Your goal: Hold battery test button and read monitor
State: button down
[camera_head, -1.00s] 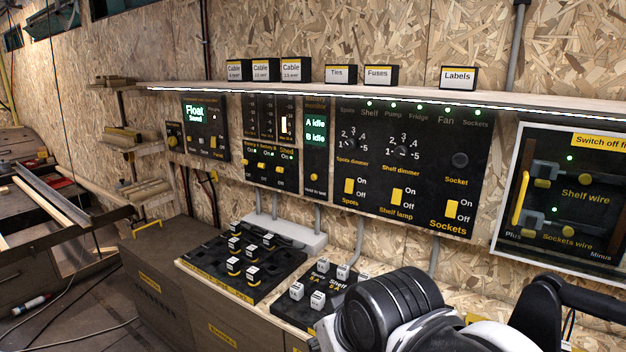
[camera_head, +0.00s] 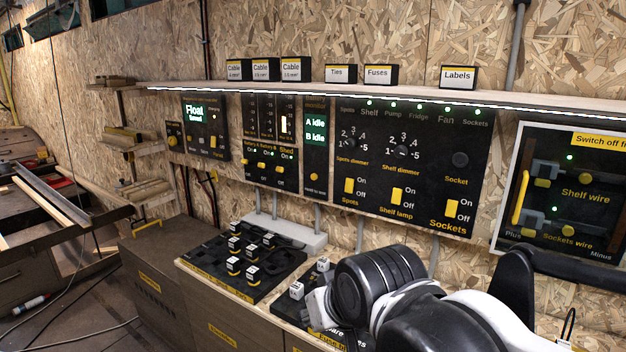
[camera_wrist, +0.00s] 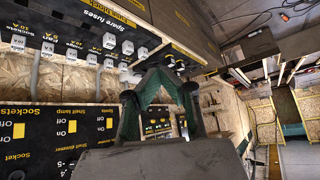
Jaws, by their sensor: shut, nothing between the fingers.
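The battery monitor (camera_head: 316,130) is a narrow dark panel on the wall in the head view. Its lit green screen reads "A idle" and "B idle". The yellow test button (camera_head: 314,177) is low on that panel, with "Hold to test" lettering below it. My arm fills the lower right of the head view, below and to the right of the button; my fingertips cannot be made out there. In the wrist view my gripper (camera_wrist: 158,80) is shut and empty, its dark green fingers together in front of the wall. I see no contact with the button.
A lit shelf (camera_head: 330,88) runs above. A bench with fuse blocks (camera_head: 235,265) stands below.

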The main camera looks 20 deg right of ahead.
aim_at(314, 177)
jog(key=w+d+r+m+t, duration=0.1)
jog(key=w+r+m+t, duration=0.15)
jog(key=w, duration=0.75)
jog(key=w+d+r+m+t+b, duration=0.1)
jog(key=w+d+r+t, duration=0.15)
jog(key=w, duration=0.85)
jog(key=w+d+r+m+t, duration=0.15)
jog(key=w+r, duration=0.25)
jog(key=w, duration=0.6)
jog(key=w+d+f+m+t+h+b, duration=0.1)
jog(key=w+d+f+m, duration=0.3)
jog(key=w, duration=0.7)
jog(key=w+d+f+m+t+h, duration=0.3)
jog(key=w+d, duration=0.4)
jog(key=w, duration=0.3)
jog(key=shift+w+f+m+t+h+b, duration=0.4)
jog(key=shift+f+m+t, duration=0.3)
jog(key=shift+m+t, duration=0.1)
jog(key=shift+d, duration=0.1)
jog(key=shift+w+d+p, duration=0.1)
jog(key=shift+w+d, duration=0.7)
jog(key=shift+d, duration=0.4)
jog(key=shift+w+d+p, duration=0.15)
jog(key=shift+w+d, duration=0.6)
jog(key=shift+d, duration=0.5)
jog(key=shift+w+d+p, duration=0.1)
jog(key=shift+w+d, duration=0.7)
jog(key=shift+d, duration=0.4)
